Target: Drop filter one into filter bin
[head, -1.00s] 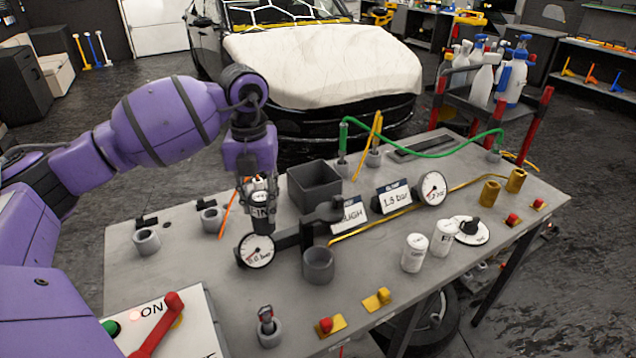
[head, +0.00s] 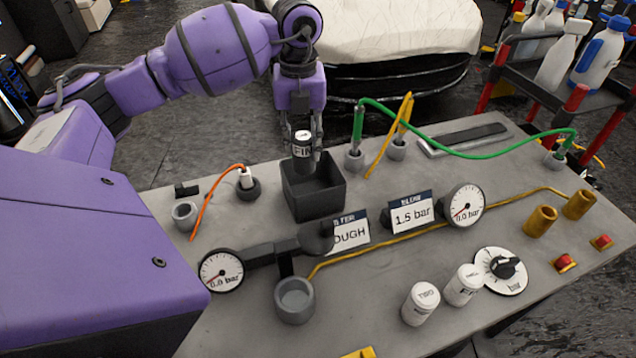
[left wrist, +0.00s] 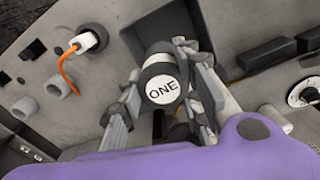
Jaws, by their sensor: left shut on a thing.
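Filter one is a dark grey cylinder with a white cap and a white label (head: 302,150). In the left wrist view its white end reads "ONE" (left wrist: 163,90). My left gripper (head: 303,132) is shut on it and holds it upright over the filter bin (head: 318,205). The filter bin is a dark grey open square box on the bench. The filter's lower part overlaps the bin's opening in the head view; I cannot tell how deep it is. My right gripper is not in view.
White filters two (head: 421,303) and three (head: 463,285) stand at the front right. A filter housing with a gauge (head: 221,270) and a grey cup (head: 294,300) lies in front of the bin. A green hose (head: 450,135) arcs behind, right of the bin.

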